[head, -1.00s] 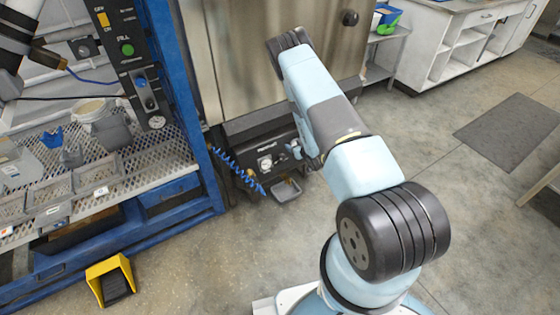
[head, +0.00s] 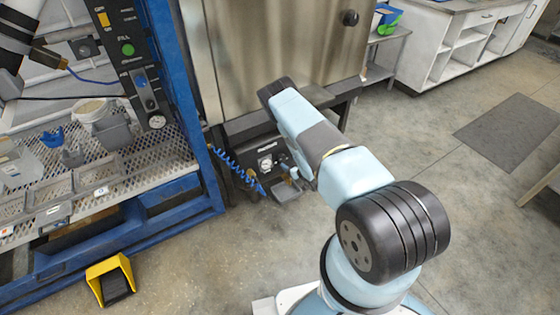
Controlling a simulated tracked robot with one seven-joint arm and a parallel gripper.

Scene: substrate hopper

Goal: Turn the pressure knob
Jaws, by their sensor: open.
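The dark pressure panel (head: 249,151) sits low under the steel cabinet, with a white-faced round gauge (head: 265,164) and a small white label above it. I cannot make out the pressure knob; it is too small or hidden by my arm. My arm reaches up to the cabinet front and bends down there. Only small light-blue parts of my gripper (head: 288,171) show, just right of the gauge, in front of the panel. The gripper is open and appears empty. I cannot tell whether it touches anything.
A blue coiled hose (head: 228,163) hangs left of the gauge. A small grey tray (head: 286,191) is below the panel. A blue-framed rack (head: 178,95) stands left, with a yellow foot pedal (head: 110,279) on the floor.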

